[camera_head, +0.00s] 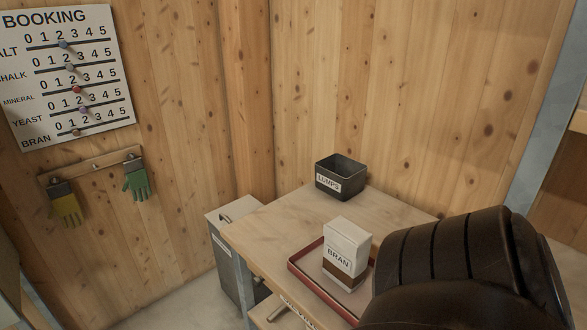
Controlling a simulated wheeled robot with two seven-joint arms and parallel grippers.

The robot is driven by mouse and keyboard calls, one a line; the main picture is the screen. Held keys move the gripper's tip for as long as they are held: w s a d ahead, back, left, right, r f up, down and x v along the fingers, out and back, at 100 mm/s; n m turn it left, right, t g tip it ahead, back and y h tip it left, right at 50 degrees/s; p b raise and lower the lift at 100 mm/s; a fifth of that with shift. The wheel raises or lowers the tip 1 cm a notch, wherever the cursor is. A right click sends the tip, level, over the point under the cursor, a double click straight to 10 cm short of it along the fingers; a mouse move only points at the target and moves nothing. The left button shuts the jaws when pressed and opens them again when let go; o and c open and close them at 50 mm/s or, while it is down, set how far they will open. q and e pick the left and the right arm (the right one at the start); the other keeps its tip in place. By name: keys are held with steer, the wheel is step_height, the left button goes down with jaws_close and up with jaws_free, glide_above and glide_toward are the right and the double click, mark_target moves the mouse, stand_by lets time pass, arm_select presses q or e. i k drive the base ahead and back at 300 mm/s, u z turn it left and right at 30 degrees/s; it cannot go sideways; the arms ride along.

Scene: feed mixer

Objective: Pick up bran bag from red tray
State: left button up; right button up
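The bran bag (345,249) is a white and brown upright pack with a BRAN label. It stands in the red tray (306,278), which lies on the wooden table. The right part of the tray is hidden behind a large dark, ridged shape close to the camera. I cannot make out fingers on that dark shape. Neither my left nor my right gripper shows in the head view, and nothing visible touches the bag.
A black bin (341,177) labelled LUMPS stands at the back of the table (275,228). A grey metal container (232,262) stands left of the table. A booking board (70,78) and gloves (136,180) hang on the wooden wall. The table left of the tray is clear.

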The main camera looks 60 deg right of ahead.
mark_target(347, 246)
steer(key=i, duration=1.75)
steer(key=z, duration=2.6)
